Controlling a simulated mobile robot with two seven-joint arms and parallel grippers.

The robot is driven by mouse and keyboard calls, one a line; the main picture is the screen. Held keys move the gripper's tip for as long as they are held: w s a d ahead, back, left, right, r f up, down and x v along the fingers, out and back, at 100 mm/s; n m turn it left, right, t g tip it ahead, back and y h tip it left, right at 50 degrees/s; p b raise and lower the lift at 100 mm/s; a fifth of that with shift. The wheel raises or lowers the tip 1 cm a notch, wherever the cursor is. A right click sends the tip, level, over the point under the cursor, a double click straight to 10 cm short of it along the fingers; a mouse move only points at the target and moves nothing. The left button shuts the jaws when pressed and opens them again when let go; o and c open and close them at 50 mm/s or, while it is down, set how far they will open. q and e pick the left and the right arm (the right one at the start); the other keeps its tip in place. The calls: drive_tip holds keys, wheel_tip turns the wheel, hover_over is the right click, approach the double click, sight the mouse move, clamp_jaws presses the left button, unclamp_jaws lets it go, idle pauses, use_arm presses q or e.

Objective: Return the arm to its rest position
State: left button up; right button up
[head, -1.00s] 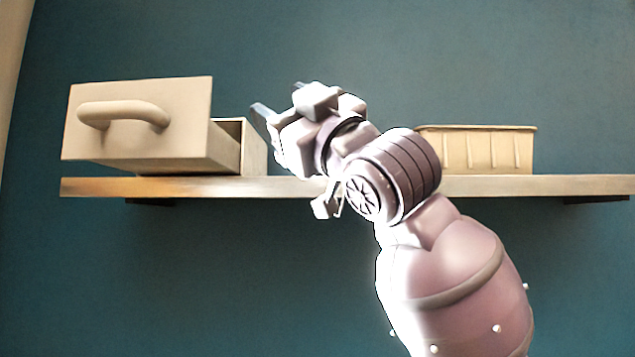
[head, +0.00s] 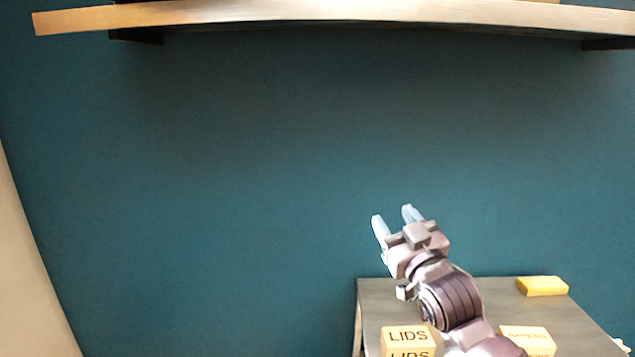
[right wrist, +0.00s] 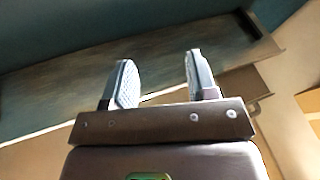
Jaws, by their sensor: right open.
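My right gripper (head: 395,222) is in the lower right of the head view, in front of the teal wall and just above the far left corner of a table. Its two pale fingers stand apart with nothing between them. The fingers also show apart and empty in the right wrist view (right wrist: 158,82). My right arm comes up from the bottom edge, over the table. My left gripper is in neither view.
A wooden shelf (head: 330,14) crosses the top of the head view. A table (head: 385,300) stands at lower right, with a block lettered LIDS (head: 408,337), another lettered block (head: 528,340) and a yellow block (head: 542,286).

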drive_tip(key=s+d+f+m+g+h, duration=0.1)
drive_tip(key=s+d+f+h, duration=0.2)
drive_tip(key=f, duration=0.5)
drive_tip(key=s+d+f+m+g, duration=0.1)
drive_tip(key=s+d+f+g, duration=0.2)
drive_tip(key=f, duration=0.6)
drive_tip(key=s+d+f+m+h, duration=0.1)
drive_tip(key=s+d+f+h, duration=0.15)
drive_tip(key=s+f, duration=0.4)
drive_tip(key=s+d+f+m+g+h, duration=0.1)
drive_tip(key=s+d+f+g, duration=0.1)
drive_tip(key=s+f, duration=0.6)
drive_tip(key=s+d+f+m+g, duration=0.1)
drive_tip(key=s+d+f+g, duration=0.1)
drive_tip(key=s+f, duration=0.7)
drive_tip(key=shift+s+d+f+g+h, duration=0.35)
drive_tip(key=shift+d+f, duration=0.15)
drive_tip(key=shift+d, duration=0.1)
